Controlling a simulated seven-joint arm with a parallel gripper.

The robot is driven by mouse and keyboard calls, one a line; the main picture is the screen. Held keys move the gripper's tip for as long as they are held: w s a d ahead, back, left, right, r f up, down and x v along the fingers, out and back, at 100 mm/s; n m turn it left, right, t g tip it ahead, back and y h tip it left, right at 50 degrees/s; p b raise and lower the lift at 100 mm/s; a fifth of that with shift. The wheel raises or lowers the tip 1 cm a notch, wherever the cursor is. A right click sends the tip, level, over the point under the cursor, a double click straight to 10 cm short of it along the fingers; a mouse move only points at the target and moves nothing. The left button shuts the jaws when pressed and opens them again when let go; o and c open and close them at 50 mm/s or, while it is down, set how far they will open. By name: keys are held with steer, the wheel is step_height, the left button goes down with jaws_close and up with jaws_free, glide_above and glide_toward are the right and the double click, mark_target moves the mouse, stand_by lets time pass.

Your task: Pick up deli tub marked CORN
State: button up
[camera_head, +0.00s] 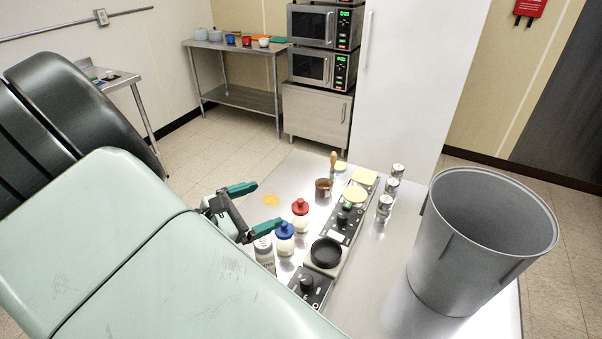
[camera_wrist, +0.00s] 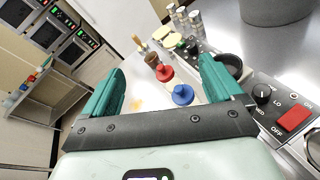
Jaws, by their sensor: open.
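My gripper (camera_head: 262,207) is open and empty above the left part of the steel counter; its two teal fingers also show in the wrist view (camera_wrist: 161,66). I cannot make out a tub marked CORN; no label reads clearly. A pale labelled container with a grey lid (camera_head: 264,251) stands just below the gripper in the head view, partly hidden by my arm. A blue-topped bottle (camera_head: 285,240) and a red-topped bottle (camera_head: 300,217) stand to the right of the fingers. In the wrist view the red top (camera_wrist: 165,74) and blue top (camera_wrist: 183,95) show between the fingers.
A black control strip with a round black pan (camera_head: 326,252) runs along the counter (camera_head: 375,270). A brown cup (camera_head: 323,190), several shakers (camera_head: 391,188) and a large grey bin (camera_head: 432,255) stand around it. A yellow patch (camera_head: 270,200) lies beside the gripper. Bowls stand on a far table (camera_head: 237,47).

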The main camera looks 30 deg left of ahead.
steer(key=s+a+f+n+t+y, duration=0.4)
steer(key=s+a+f+n+y, duration=0.3)
steer(key=s+a+f+n, duration=0.25)
steer(key=f, duration=0.8)
steer(key=shift+s+d+f, duration=0.25)
steer(key=shift+s+d, duration=0.1)
steer(key=shift+d, duration=0.05)
steer(key=shift+w+a+r, duration=0.1)
steer(key=shift+w+r, duration=0.05)
steer(key=shift+w, duration=0.3)
steer(key=w, duration=0.6)
steer(key=shift+w+a, duration=0.25)
steer(key=shift+a, duration=0.15)
steer(key=shift+c, duration=0.4)
